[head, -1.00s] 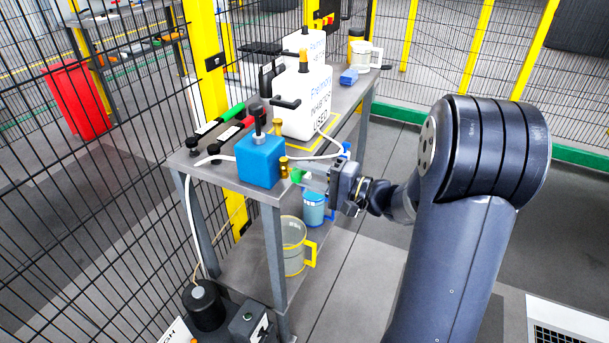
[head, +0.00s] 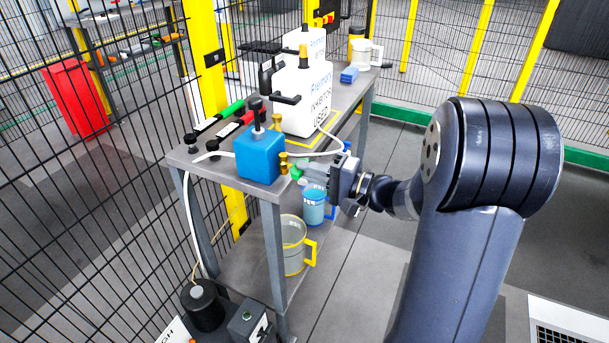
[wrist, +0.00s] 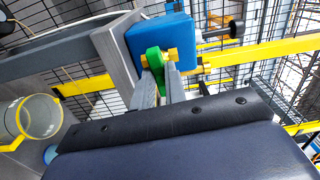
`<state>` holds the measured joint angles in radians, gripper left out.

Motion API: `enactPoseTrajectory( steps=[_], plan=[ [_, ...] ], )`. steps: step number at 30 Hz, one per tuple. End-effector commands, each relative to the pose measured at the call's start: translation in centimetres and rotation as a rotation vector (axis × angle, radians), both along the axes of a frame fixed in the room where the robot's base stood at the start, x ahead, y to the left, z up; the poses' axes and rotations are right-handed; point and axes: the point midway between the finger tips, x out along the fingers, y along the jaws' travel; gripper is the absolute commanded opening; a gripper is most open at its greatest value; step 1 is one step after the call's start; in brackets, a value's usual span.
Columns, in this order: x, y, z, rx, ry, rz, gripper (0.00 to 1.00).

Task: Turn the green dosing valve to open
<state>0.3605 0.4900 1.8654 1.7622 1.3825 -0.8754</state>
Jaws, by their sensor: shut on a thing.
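The green dosing valve handle (wrist: 154,60) is on a brass fitting (wrist: 172,54) at the side of the blue pump block (wrist: 163,35) in the wrist view. My gripper (wrist: 162,72) is shut on the green handle, with one finger on each side of it. In the head view, the blue block (head: 260,158) stands at the near corner of the bench, and my gripper (head: 302,170) reaches it from the right. Only a little of the green handle (head: 297,173) shows there, the rest hidden by the fingers.
White canisters (head: 307,100) stand behind the block on the grey bench (head: 222,168). Clear jugs with a yellow handle (head: 293,245) and a blue handle (head: 314,207) are below. A white hose (head: 318,156) runs behind my gripper. Mesh fence is at left; floor at right is open.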

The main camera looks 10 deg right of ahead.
Motion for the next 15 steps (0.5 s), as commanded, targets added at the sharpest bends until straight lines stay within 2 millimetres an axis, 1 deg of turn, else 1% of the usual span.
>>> enactPoseTrajectory(
  steps=[1, 15],
  plan=[
    [-0.01, 0.0, -0.31, -0.009, -0.012, 0.0, 0.0],
    [-0.03, 0.0, -0.31, -0.078, -0.107, 0.0, 0.0]
  ],
)
